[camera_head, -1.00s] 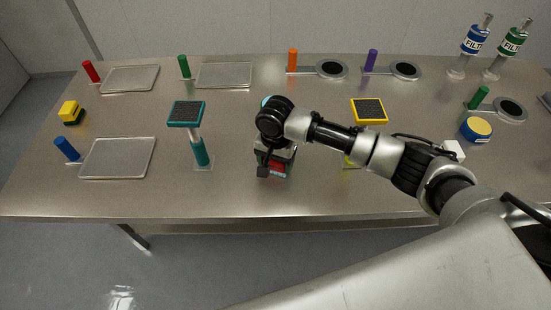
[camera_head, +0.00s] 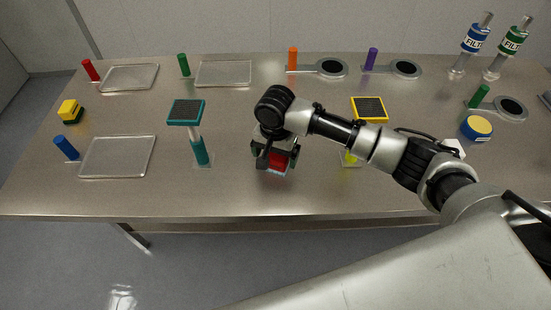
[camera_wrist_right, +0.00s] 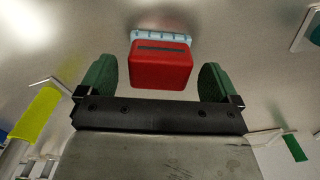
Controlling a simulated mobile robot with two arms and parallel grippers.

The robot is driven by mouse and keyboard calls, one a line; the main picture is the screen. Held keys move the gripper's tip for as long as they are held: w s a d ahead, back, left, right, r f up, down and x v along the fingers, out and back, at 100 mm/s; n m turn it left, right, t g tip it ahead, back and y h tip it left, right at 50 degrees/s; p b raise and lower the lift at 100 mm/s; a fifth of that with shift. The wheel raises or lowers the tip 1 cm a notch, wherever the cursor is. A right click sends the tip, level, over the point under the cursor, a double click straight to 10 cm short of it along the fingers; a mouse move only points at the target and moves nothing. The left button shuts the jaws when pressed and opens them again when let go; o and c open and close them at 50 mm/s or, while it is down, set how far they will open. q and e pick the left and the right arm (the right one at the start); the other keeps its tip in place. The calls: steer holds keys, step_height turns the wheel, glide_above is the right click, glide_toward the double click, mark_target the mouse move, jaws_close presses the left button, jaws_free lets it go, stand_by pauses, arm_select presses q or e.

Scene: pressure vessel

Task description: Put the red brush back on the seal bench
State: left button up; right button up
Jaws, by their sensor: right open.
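The red brush (camera_head: 278,162) sits on the bench (camera_head: 235,190) near its front middle. In the right wrist view it shows as a red block (camera_wrist_right: 160,66) with a light blue strip along its far edge. My right gripper (camera_head: 275,152) is over the brush; in the right wrist view its green fingers (camera_wrist_right: 158,85) are open, one on each side of the red block, with gaps between. The brush looks to rest on the bench top. My left gripper is not in view.
A teal stand (camera_head: 199,150) is left of the brush, and a yellow stand (camera_head: 369,109) is to the right. Clear trays (camera_head: 118,157) lie at the left. A yellow and blue round tin (camera_head: 477,129) and filter bottles (camera_head: 474,42) are on the right.

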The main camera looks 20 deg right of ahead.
mark_target(275, 156)
step_height(275, 156, up, 10)
steer(key=shift+b, duration=0.35)
steer(key=shift+f, duration=0.15)
